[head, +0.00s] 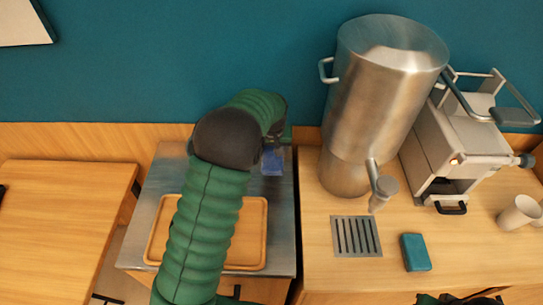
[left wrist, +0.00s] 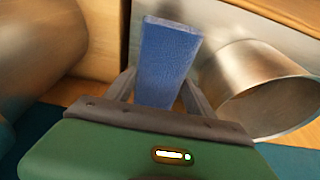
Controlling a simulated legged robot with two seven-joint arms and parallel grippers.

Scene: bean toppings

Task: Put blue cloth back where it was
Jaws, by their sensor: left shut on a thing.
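The blue cloth (left wrist: 168,58) stands upright between the fingers of my left gripper (left wrist: 162,88) in the left wrist view, and the gripper is shut on it. In the head view, a small part of the blue cloth (head: 273,161) shows below my left gripper (head: 273,143), over the back right of the metal-topped counter. My green forearm hides much of that gripper. Part of my right gripper (head: 462,298) shows at the bottom edge of the head view; its fingers are cut off.
A wooden tray (head: 256,245) lies under my left arm. To the right stand a tall steel urn (head: 372,110) with a tap and a grey machine (head: 455,145). A drain grate (head: 356,237), a teal block (head: 415,252) and a white cup (head: 519,213) are on the wooden counter.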

